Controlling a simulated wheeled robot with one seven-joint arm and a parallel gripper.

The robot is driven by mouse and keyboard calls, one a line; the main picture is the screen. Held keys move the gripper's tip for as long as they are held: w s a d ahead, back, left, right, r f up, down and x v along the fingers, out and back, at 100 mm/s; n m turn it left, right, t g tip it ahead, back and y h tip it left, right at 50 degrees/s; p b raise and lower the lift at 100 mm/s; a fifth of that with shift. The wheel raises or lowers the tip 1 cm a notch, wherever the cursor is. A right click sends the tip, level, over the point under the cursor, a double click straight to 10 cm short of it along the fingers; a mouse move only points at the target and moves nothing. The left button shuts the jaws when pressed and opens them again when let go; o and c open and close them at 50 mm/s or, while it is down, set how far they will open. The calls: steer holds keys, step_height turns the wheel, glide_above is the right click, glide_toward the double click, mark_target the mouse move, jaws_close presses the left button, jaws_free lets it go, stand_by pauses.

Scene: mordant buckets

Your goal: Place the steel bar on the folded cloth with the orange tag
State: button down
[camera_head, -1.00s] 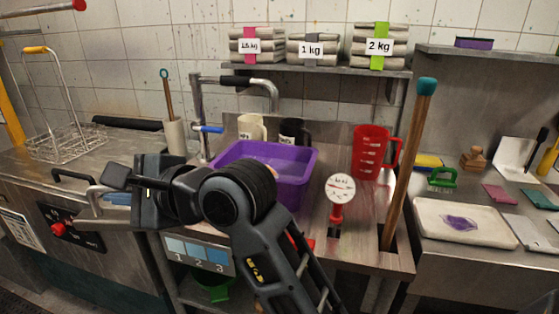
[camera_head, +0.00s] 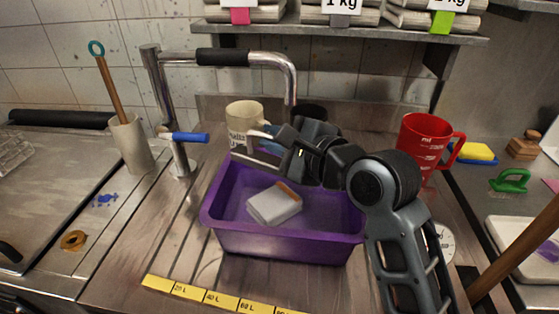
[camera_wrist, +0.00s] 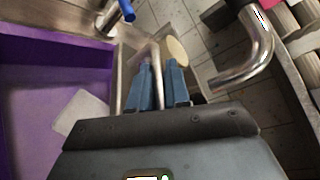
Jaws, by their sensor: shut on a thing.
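A pale folded cloth with an orange tag (camera_head: 275,205) lies in the purple tub (camera_head: 285,244). Part of the cloth (camera_wrist: 85,113) also shows at the left of the wrist view. My gripper (camera_head: 268,138) is over the tub's back rim, above and behind the cloth. Its blue fingers (camera_wrist: 163,86) are shut on the steel bar (camera_head: 257,159). The bar (camera_wrist: 157,75) shows as a pale metal length between the fingers in the wrist view. My gripper hides part of the bar, and its full shape is unclear.
A beige mug (camera_head: 243,117) and a dark mug stand behind the tub. A chrome tap (camera_head: 168,110) with a blue lever rises at the left. A red measuring jug (camera_head: 423,145) stands at the right. A yellow strip (camera_head: 205,296) lines the front edge.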

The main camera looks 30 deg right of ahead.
mark_target(276, 161)
steer(key=shift+d+f, duration=0.15)
steer(key=shift+f, duration=2.05)
steer(key=shift+f, duration=0.6)
steer(key=c, duration=1.1)
jaws_free()
steer(key=shift+r, duration=0.1)
steer(key=r+b+v, duration=0.1)
steer(key=v, duration=1.1)
